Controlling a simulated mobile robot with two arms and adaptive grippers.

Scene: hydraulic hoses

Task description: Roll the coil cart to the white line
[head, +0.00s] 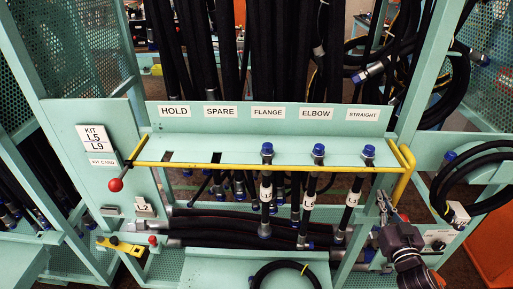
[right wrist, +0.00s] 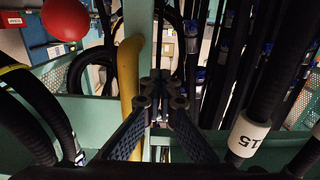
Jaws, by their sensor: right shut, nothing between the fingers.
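I cannot tell for sure which mint-green frame is the coil cart. The rack (head: 190,143) in front of me has a yellow rail (head: 250,167) ending in a yellow handle (head: 403,172) at the right. Black hose coils hang on a mint-green frame (head: 432,150) at the right. My right gripper (head: 384,205) is in front of the rack's right end, just below the yellow handle. In the right wrist view its fingers (right wrist: 163,95) are together and empty, beside a yellow bar (right wrist: 132,75); contact is unclear. No white line shows. My left gripper is out of view.
Capped hoses (head: 267,190) hang in the flange, elbow and straight slots. A red knob (head: 115,185) sticks out at the left. Black hoses lie low in the rack, and a coil (head: 285,268) lies at the front. Mesh panels (head: 68,45) stand behind. Little free room shows.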

